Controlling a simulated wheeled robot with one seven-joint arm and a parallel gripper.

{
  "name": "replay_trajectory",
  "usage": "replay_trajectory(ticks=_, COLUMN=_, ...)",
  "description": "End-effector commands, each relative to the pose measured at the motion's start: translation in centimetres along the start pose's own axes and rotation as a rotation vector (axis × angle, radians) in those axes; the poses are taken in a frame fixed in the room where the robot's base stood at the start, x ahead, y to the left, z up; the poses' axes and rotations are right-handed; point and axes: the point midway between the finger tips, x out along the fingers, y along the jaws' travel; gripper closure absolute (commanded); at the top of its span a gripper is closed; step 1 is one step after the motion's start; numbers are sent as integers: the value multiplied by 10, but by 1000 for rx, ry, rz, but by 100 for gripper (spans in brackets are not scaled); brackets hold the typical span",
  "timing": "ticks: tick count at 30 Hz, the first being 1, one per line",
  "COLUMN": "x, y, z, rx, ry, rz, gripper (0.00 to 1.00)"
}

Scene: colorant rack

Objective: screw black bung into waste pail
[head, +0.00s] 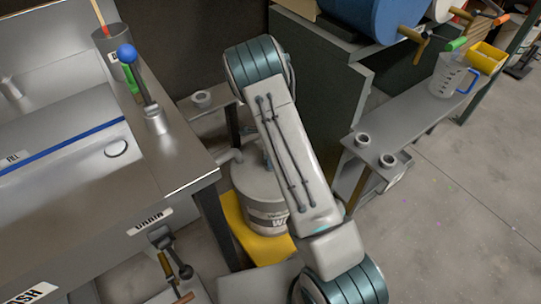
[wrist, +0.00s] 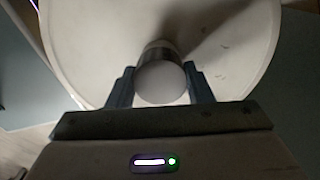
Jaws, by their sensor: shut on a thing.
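The waste pail (head: 255,185) is a pale round drum with a partly hidden label, standing on a yellow base; my arm covers its right side. Its pale round top fills much of the wrist view (wrist: 90,45). My gripper (wrist: 160,85) is over that top, its two fingers shut on a short round piece (wrist: 160,82) with a pale end and darker grey side. No plainly black bung shows; I cannot tell whether this piece is the bung. Its far end is hidden, so I cannot tell whether it touches the pail. In the head view my gripper is mostly hidden behind my arm.
A steel sink bench (head: 180,160) stands left of the pail. A dark green cabinet (head: 325,100) is behind on the right. A grey shelf (head: 410,115) holds two ring-shaped holders (head: 388,161) and a clear measuring jug (head: 447,78). Open floor lies at right.

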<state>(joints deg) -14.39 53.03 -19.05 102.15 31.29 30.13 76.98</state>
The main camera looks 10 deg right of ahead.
Motion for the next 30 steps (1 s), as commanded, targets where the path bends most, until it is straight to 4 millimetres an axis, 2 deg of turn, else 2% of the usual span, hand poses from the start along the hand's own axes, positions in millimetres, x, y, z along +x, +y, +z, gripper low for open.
replay_trajectory(ticks=1, x=0, y=0, z=0, rx=1, ry=0, rz=-1, gripper=48)
replay_trajectory(ticks=2, x=0, y=0, z=0, rx=1, ry=0, rz=-1, gripper=40)
replay_trajectory(ticks=3, x=0, y=0, z=0, rx=0, ry=0, rz=-1, gripper=35)
replay_trajectory(ticks=13, x=1, y=0, z=0, rx=-52, ry=-1, rz=0, gripper=35)
replay_trajectory(ticks=30, x=2, y=0, z=0, rx=-911, ry=-1, rz=-1, gripper=35)
